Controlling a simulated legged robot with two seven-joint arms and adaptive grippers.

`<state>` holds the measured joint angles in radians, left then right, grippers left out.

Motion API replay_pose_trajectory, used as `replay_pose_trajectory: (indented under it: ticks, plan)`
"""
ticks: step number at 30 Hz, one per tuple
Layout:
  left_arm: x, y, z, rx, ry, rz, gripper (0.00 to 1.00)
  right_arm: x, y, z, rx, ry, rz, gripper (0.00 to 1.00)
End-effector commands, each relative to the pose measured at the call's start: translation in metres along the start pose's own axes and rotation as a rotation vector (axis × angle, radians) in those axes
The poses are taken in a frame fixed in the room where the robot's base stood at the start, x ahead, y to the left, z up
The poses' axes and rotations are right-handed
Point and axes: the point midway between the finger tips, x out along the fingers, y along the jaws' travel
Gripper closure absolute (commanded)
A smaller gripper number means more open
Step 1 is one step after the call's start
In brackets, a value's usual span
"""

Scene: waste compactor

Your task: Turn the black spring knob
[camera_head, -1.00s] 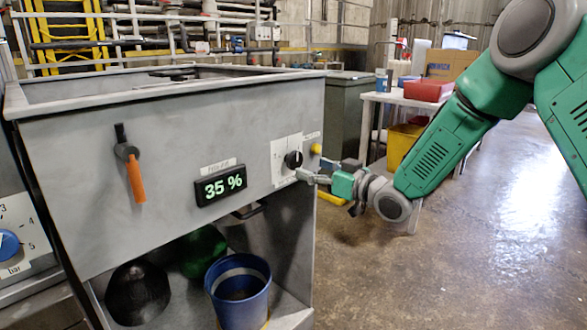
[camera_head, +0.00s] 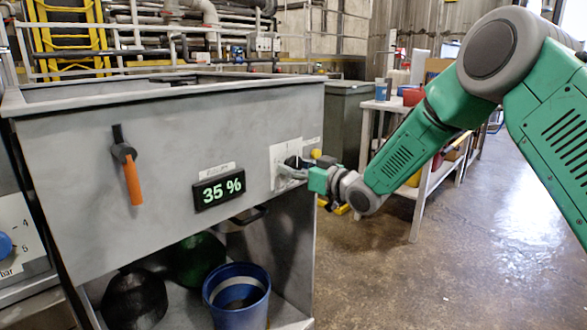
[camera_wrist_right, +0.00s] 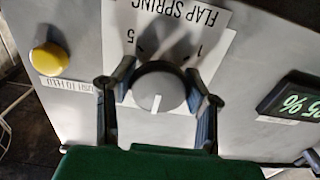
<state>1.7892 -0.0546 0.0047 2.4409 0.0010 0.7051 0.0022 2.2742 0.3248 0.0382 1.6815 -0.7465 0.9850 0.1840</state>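The black spring knob (camera_wrist_right: 158,87) is on the white plate labelled "FLAP SPRING" in the right wrist view, its white mark pointing down in that picture. In the head view the knob is mostly hidden by my right gripper (camera_head: 292,169), which is at the plate on the machine's front. In the wrist view the right gripper's fingers (camera_wrist_right: 158,82) stand on either side of the knob, with narrow gaps; firm contact cannot be made out. My left gripper is not in view.
A yellow button (camera_wrist_right: 49,59) sits beside the plate. A display (camera_head: 219,189) reads 35 %. An orange-handled lever (camera_head: 131,178) hangs on the front panel at left. A blue bin (camera_head: 237,312) stands below. Open floor lies right.

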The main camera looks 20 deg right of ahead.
Motion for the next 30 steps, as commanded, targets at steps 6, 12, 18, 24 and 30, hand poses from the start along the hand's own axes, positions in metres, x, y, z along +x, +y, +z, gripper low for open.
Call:
replay_pose_trajectory:
  ticks: [6,12,18,24,30]
  plan:
    - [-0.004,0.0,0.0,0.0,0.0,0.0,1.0,0.0,0.002,-0.001,0.018,0.0,0.003,0.88]
    - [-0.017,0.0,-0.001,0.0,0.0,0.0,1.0,-0.001,0.002,-0.002,0.097,-0.001,0.004,0.88]
    - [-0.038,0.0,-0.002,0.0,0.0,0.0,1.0,-0.001,0.002,-0.004,0.245,-0.001,0.006,0.88]
    - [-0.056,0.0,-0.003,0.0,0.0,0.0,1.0,-0.001,0.002,-0.003,0.417,0.0,0.006,0.88]
    - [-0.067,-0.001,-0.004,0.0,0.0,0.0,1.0,-0.001,0.002,-0.003,0.572,0.002,0.007,0.88]
